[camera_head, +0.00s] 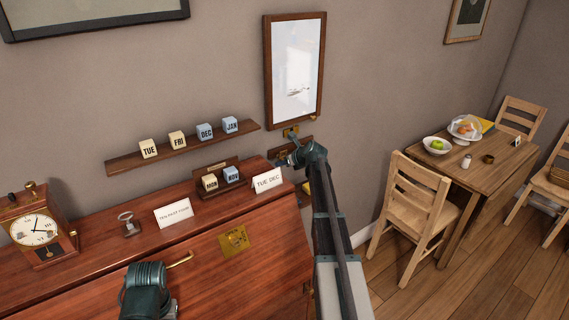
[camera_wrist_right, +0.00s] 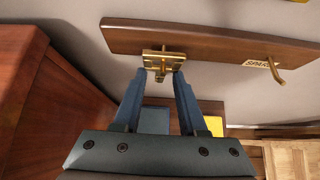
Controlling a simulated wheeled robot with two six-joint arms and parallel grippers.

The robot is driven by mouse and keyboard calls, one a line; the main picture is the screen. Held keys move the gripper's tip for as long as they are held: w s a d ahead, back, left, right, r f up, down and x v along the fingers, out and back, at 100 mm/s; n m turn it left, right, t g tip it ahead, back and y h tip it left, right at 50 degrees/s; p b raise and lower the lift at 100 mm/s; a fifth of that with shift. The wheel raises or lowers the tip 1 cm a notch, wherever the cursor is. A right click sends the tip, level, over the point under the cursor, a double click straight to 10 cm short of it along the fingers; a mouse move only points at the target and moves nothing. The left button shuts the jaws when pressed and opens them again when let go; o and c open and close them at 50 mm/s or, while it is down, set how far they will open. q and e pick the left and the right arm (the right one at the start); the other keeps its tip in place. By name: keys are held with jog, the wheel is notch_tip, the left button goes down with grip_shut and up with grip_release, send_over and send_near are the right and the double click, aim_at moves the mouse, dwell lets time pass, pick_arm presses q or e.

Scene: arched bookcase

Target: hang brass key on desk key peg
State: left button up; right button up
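My right gripper (camera_wrist_right: 162,72) reaches up to a dark wooden peg rail (camera_wrist_right: 215,45) on the wall. Its fingers stand apart, with a brass piece (camera_wrist_right: 163,58) just beyond and between the tips. I cannot tell which part of this brass is peg and which is key, or whether the fingertips touch it. A second brass peg (camera_wrist_right: 274,72) on the rail, beside a "SPARE" label, is bare. In the head view my right gripper (camera_head: 285,156) is small at the rail, right of the desk. My left arm shows at the bottom; its fingers are hidden.
The red-brown desk (camera_head: 200,265) carries a clock (camera_head: 38,230), a small key-like metal piece (camera_head: 128,222), cards and lettered blocks. A shelf of blocks (camera_head: 185,150) and a framed panel (camera_head: 295,70) are above. A chair (camera_head: 415,205) and table (camera_head: 480,165) stand right.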

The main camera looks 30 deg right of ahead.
jog(key=shift+o, duration=0.2)
jog(key=shift+s+r, duration=0.1)
jog(key=p+v, duration=0.8)
jog(key=v, duration=0.5)
jog(key=shift+s, duration=0.25)
jog(key=shift+r, duration=0.1)
